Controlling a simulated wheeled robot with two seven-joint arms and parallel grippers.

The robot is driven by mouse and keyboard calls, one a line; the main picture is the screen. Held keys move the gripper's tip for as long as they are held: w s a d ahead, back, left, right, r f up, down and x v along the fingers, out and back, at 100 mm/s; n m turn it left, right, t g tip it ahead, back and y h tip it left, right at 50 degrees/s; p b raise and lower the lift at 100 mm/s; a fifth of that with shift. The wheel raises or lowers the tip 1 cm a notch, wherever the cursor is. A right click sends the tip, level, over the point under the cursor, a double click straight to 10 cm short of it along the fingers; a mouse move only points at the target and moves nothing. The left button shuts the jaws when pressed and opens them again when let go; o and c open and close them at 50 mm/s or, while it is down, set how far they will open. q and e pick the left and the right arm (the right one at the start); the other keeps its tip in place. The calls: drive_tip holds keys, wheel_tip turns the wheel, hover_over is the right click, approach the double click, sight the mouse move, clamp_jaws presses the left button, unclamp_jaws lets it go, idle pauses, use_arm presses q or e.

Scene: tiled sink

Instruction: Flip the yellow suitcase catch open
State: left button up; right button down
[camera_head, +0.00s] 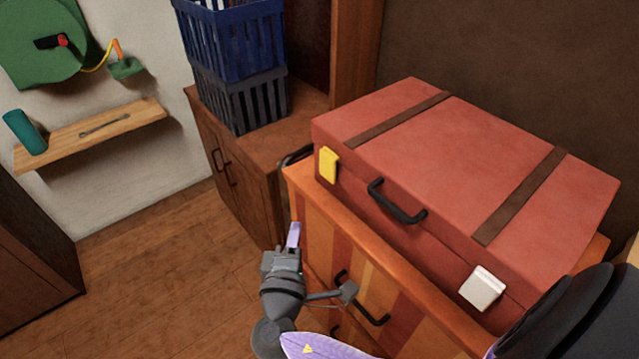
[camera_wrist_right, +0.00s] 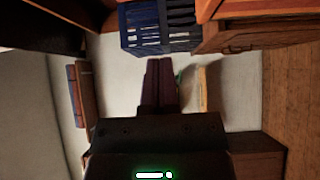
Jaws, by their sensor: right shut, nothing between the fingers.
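The red suitcase (camera_head: 460,150) lies flat with its lid down on a striped wooden cabinet. The yellow catch (camera_head: 329,165) is on the left part of its front side, lying upright against the seam. A white catch (camera_head: 482,288) is at the right part of the same side. My right gripper (camera_head: 294,234) is shut and empty, below the yellow catch and slightly left of it, apart from the suitcase. Its closed dark fingers also show in the right wrist view (camera_wrist_right: 159,84), where the suitcase is not visible. My left gripper is not in view.
The striped cabinet (camera_head: 312,225) has dark handles facing my right arm. Stacked blue and grey crates (camera_head: 235,60) stand on a wooden cupboard (camera_head: 215,145) behind. A wall shelf (camera_head: 95,132) holds a teal cylinder (camera_head: 24,132). The floor at left is clear.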

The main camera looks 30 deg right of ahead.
drive_tip(key=b, duration=0.2)
approach(322, 172)
drive_tip(key=w, duration=0.4)
drive_tip(key=d, duration=0.2)
drive_tip(key=w+d, duration=0.1)
drive_tip(key=d, duration=0.1)
drive_tip(key=shift+d, duration=0.1)
